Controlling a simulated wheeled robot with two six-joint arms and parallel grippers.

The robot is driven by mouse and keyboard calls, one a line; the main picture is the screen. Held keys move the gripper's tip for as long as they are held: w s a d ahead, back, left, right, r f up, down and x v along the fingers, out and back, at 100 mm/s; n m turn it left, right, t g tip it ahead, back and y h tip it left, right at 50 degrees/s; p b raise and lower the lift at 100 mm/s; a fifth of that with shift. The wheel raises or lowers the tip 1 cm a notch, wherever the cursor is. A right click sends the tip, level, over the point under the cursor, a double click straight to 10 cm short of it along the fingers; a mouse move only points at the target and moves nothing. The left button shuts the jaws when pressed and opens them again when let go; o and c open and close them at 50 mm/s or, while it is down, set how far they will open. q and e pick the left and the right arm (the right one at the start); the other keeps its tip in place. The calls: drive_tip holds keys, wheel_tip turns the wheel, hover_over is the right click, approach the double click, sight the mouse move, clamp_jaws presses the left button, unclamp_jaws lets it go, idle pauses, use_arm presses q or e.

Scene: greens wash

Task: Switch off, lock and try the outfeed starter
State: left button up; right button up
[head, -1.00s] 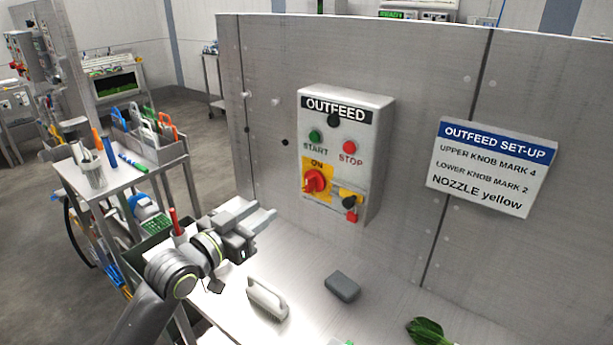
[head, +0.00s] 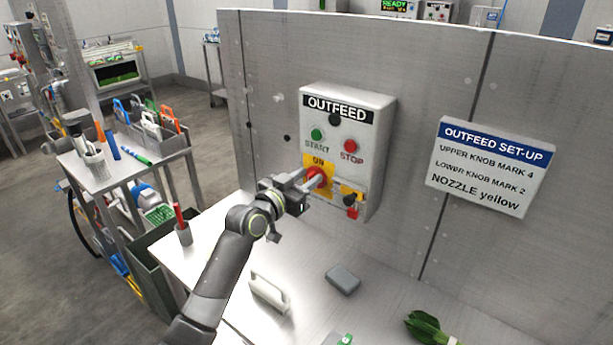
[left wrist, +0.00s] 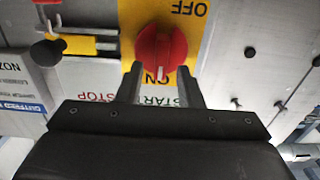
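The outfeed starter box (head: 384,125) is on the steel wall, with a green START button (head: 317,134) and a red STOP button (head: 354,146). Its red rotary switch (head: 316,178) is on a yellow plate; in the left wrist view the switch (left wrist: 160,48) has its white mark toward ON. My left gripper (head: 312,182) is open at the switch. In the left wrist view its fingers (left wrist: 160,88) are apart, reaching toward the switch's two sides; contact cannot be told. Beside the switch is a yellow slide (left wrist: 78,45) with a black knob (left wrist: 47,52). My right gripper is not in view.
A set-up sign (head: 490,165) hangs to the right. On the bench below are a white-handled brush (head: 268,292), a grey block (head: 343,279) and leafy greens (head: 425,328). A cup (head: 183,234) with a red stick stands at left. A trolley (head: 118,175) holds coloured-handled items.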

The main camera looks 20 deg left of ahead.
use_arm(q)
drive_tip(key=shift+w, duration=0.1)
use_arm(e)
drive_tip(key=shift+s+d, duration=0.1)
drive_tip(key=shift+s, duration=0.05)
use_arm(q)
clamp_jaws()
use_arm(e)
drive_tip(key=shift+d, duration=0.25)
